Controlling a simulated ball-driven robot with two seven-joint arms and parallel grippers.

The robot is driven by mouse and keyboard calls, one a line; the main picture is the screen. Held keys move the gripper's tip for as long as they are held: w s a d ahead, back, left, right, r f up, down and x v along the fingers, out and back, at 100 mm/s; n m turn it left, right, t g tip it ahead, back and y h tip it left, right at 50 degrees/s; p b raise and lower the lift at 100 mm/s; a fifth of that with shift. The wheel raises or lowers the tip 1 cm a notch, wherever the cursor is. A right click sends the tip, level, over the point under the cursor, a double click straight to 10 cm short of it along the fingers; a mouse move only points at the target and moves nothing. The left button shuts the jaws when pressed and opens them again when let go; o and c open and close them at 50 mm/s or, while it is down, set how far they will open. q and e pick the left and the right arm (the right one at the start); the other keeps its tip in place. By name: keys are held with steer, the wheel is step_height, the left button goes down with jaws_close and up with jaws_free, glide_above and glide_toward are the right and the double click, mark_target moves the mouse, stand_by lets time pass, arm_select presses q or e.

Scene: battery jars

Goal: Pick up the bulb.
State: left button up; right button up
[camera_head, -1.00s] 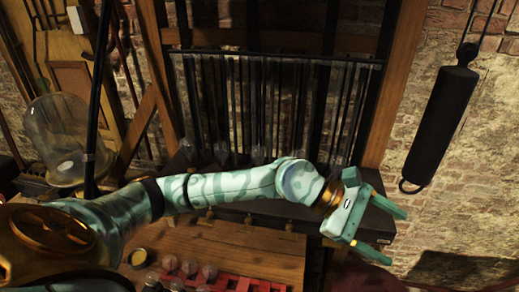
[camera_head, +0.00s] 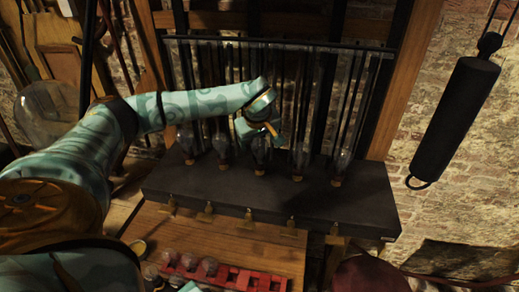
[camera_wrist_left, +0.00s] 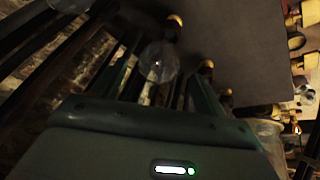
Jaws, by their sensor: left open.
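Several clear glass bulbs with brass bases stand in a row along a black bench; the one beside my left gripper (camera_head: 264,130) is the middle bulb (camera_head: 259,150). The gripper is open, at the upper part of this bulb and in front of the dark rods. In the left wrist view a round glass bulb (camera_wrist_left: 160,62) shows between the open fingers, and contact cannot be told. Other bulbs (camera_head: 221,146) stand to either side. More round bulbs (camera_head: 209,266) sit by a red rack at the front.
The black bench (camera_head: 360,205) has several brass fittings (camera_head: 250,217) along its front edge. The red rack (camera_head: 245,280) lies on a wooden table (camera_head: 215,240). A dark cylinder (camera_head: 453,120) hangs at the right. A glass bell jar (camera_head: 45,112) stands at the left.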

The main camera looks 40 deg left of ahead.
mark_target(260, 149)
arm_select(q)
steer(key=p+x, duration=0.1)
steer(key=x, duration=0.5)
steer(key=shift+w+d, duration=0.1)
steer(key=c, duration=1.2)
